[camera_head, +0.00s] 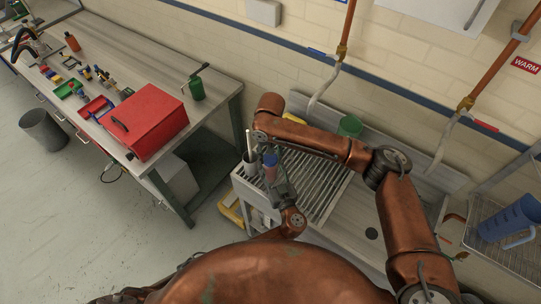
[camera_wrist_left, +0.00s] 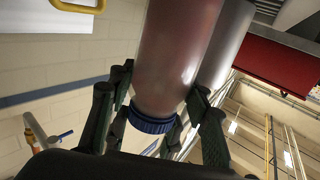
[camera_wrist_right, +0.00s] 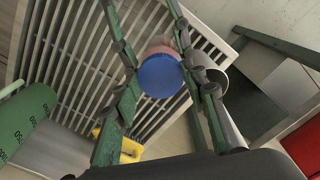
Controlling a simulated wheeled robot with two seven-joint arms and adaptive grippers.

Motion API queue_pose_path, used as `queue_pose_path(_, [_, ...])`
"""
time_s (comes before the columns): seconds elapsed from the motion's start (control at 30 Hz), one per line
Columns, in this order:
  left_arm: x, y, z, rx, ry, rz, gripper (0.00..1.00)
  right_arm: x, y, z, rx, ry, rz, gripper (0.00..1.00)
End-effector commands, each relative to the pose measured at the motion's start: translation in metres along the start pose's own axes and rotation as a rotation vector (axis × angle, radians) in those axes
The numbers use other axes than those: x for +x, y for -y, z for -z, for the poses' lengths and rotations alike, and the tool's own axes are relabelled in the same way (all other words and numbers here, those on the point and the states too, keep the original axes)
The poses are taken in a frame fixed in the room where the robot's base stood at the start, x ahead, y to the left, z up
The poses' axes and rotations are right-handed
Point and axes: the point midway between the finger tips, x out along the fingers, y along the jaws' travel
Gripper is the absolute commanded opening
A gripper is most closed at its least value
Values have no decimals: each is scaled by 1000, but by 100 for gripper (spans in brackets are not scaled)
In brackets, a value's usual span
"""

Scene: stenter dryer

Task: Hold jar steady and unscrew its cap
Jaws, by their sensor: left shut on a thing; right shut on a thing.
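The jar (camera_head: 271,173) is a reddish, see-through cylinder that stands at the left end of the slatted rack. Its blue cap (camera_head: 270,158) is on top and appears seated on it. In the left wrist view the jar (camera_wrist_left: 172,60) shows cap-down, between the green fingers of my left gripper (camera_wrist_left: 160,95), which is shut on it. In the right wrist view the blue cap (camera_wrist_right: 160,76) sits between the fingers of my right gripper (camera_wrist_right: 160,85), which is shut. Exact finger contact is partly hidden. In the head view my right arm largely hides its gripper.
A grey cup (camera_head: 251,163) stands close beside the jar. The slatted rack (camera_head: 318,185) extends right, with a green cylinder (camera_head: 350,126) behind it. A bench at left holds a red box (camera_head: 145,120).

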Motion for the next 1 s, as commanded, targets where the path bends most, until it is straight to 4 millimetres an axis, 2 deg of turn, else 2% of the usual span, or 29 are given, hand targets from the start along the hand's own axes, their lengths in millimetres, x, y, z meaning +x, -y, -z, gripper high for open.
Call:
queue_pose_path(0.03, [5,5,1,-1,-3,13,0,5,-4,-6,-91,19,-7,10])
queue_pose_path(1.0, [2,4,4,-6,-9,12,0,2,-8,7,-2071,-6,9,10])
